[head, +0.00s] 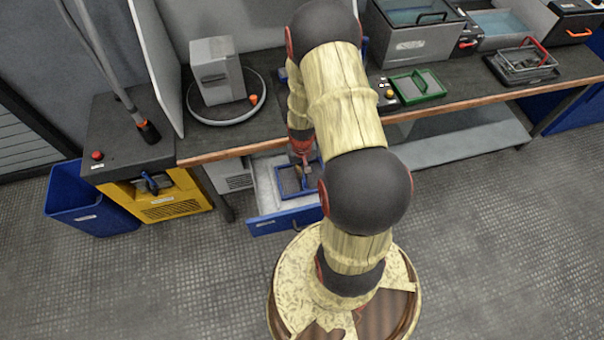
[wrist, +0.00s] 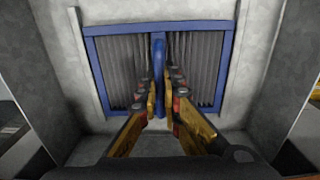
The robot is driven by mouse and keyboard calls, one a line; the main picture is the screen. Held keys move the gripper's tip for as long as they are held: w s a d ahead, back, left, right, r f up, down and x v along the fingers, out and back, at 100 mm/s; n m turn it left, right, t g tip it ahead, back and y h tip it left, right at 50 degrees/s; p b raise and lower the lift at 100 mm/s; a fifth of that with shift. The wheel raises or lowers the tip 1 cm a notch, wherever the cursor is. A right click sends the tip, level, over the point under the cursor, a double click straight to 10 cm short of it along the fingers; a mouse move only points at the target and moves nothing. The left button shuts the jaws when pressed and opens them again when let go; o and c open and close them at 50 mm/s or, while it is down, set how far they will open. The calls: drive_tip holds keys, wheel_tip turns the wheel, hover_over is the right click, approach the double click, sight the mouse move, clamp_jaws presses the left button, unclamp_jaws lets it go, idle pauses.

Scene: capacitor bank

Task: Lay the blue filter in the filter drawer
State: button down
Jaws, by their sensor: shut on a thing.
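The blue filter (wrist: 118,72) has a blue frame, grey pleats and a blue bar down its middle. In the wrist view my gripper (wrist: 160,100) is shut on this bar, one finger on each side. In the head view the blue filter (head: 285,182) is inside the outline of the open filter drawer (head: 266,196), which has a pale inside and a blue front. My gripper (head: 301,160) is above the drawer, partly hidden by my arm. I cannot tell whether the filter touches the drawer floor.
A grey workbench (head: 272,118) with a wooden edge runs above the drawer. A yellow unit (head: 165,197) and a blue bin (head: 88,200) stand to the left. A green tray (head: 416,86) and a wire basket (head: 524,63) are on the bench. The floor in front is clear.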

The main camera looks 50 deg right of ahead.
drive_tip(key=c, duration=2)
unclamp_jaws()
drive_tip(key=w+a+r+n+t+p, duration=0.1)
drive_tip(key=w+a+r+p, duration=0.15)
drive_tip(key=r, duration=0.85)
drive_tip(key=w+a+r+p, duration=0.1)
drive_tip(key=w+r+p, duration=0.15)
drive_tip(key=r, duration=0.95)
drive_tip(key=s+a+r+n+t, duration=0.1)
drive_tip(key=a+r, duration=0.3)
drive_tip(key=r, duration=0.3)
drive_tip(key=a+r+n+t, duration=0.1)
drive_tip(key=a+r, duration=0.3)
drive_tip(key=r, duration=0.4)
drive_tip(key=s+a+r+n+t, duration=0.1)
drive_tip(key=s+a+r, duration=0.2)
drive_tip(key=s+r, duration=0.1)
drive_tip(key=s+a+r+n, duration=0.1)
drive_tip(key=s+a+r, duration=0.2)
drive_tip(key=a+r, duration=0.1)
drive_tip(key=s+a+r+n+t, duration=0.1)
drive_tip(key=s+a+r, duration=0.3)
drive_tip(key=r, duration=0.1)
drive_tip(key=shift+s+a+t, duration=0.1)
drive_tip(key=shift+s+t, duration=0.2)
